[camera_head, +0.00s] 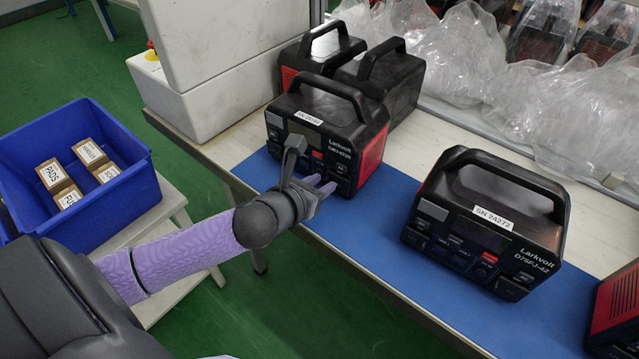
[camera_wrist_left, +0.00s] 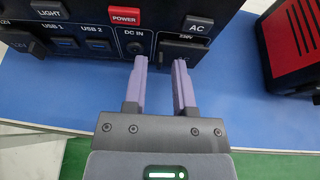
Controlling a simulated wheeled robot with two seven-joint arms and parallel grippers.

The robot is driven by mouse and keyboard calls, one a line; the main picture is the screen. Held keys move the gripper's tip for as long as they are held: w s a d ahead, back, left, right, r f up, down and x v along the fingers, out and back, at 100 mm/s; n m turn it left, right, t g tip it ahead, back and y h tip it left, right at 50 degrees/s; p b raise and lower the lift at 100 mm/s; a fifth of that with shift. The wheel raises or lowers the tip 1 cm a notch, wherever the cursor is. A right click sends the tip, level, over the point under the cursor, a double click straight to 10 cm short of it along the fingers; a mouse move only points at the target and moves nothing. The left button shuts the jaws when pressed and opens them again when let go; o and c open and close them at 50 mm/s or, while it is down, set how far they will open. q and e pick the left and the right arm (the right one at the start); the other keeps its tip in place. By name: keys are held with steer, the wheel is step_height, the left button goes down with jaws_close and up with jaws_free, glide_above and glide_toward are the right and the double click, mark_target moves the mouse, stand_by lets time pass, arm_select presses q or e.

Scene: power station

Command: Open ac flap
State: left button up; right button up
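A black power station (camera_head: 325,130) with red side vents stands on the blue mat, its front panel toward me. In the left wrist view, its panel (camera_wrist_left: 90,25) has a red POWER button, USB ports, a DC IN socket and an AC button. The dark AC flap (camera_wrist_left: 196,53), marked 230V, lies below the AC button and looks closed; the right finger covers part of it. My left gripper (camera_head: 324,186) is at the panel's lower right. Its two purple fingers (camera_wrist_left: 160,62) are apart and empty, tips near the flap and DC IN socket; contact cannot be told. My right gripper is not in view.
Another power station (camera_head: 485,220) stands to the right on the blue mat (camera_head: 365,235), with a third at the right edge. More black units (camera_head: 385,80) stand behind. A blue crate (camera_head: 120,135) with small boxes is at the left. Plastic-wrapped units line the back.

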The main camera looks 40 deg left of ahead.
arm_select(q)
jaws_close()
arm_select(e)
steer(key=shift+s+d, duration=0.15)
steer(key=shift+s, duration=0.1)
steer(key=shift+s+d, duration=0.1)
